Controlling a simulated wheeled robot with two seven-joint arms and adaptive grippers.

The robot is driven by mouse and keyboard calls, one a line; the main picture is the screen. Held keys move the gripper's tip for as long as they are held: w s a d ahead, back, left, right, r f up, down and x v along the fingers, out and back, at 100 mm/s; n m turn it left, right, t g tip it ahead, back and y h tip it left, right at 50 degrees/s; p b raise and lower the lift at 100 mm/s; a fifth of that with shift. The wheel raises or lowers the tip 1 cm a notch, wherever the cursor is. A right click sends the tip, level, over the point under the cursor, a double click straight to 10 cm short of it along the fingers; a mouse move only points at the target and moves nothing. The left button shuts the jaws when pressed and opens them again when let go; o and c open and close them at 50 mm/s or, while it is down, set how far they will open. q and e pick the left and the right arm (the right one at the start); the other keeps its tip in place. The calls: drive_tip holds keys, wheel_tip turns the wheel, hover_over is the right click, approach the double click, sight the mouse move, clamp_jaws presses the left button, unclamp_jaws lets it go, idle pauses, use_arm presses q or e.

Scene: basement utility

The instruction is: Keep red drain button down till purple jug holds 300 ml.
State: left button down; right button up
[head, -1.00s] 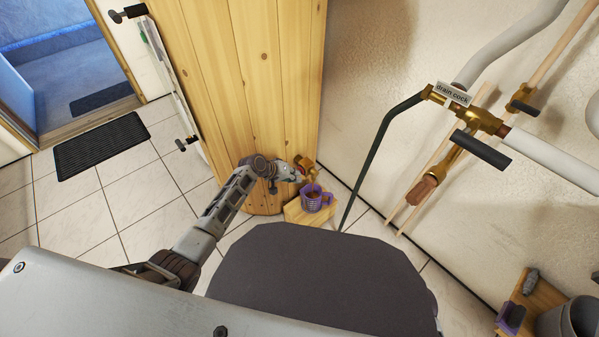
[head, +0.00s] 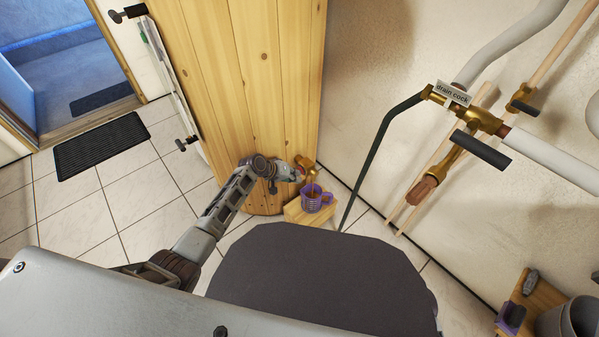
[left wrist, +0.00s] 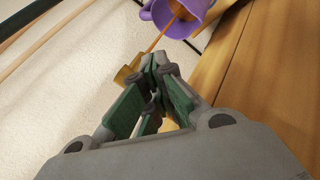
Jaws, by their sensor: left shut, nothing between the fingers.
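The purple jug (head: 312,202) stands on a small wooden stand (head: 298,212) at the foot of the wood-clad barrel. A brown stream runs from the brass tap (head: 308,166) into it, and brown liquid shows inside. The jug (left wrist: 200,22) and the stream also show at the top of the left wrist view. I cannot read the level against any marks. My left gripper (head: 298,173) is shut and empty, its tips at the brass tap body. In the left wrist view the closed fingertips (left wrist: 160,65) hide the red button. My right gripper is not in view.
A brass drain cock (head: 470,118) with a black lever and a dark hose is on the wall at right. A wooden shelf (head: 522,285) with a grey bucket (head: 572,318) is at lower right. A dark mat (head: 102,146) lies on the tiles at left.

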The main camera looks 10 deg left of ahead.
use_arm(q)
drive_tip(key=shift+s+a, duration=0.15)
idle(0.4)
drive_tip(key=shift+s+a+p, duration=0.4)
drive_tip(key=shift+s+p, duration=0.15)
drive_tip(key=shift+p, duration=0.15)
drive_tip(key=s+a+p, duration=0.1)
drive_tip(key=s, duration=0.1)
drive_tip(key=s+a+p, duration=0.2)
idle(0.8)
idle(0.5)
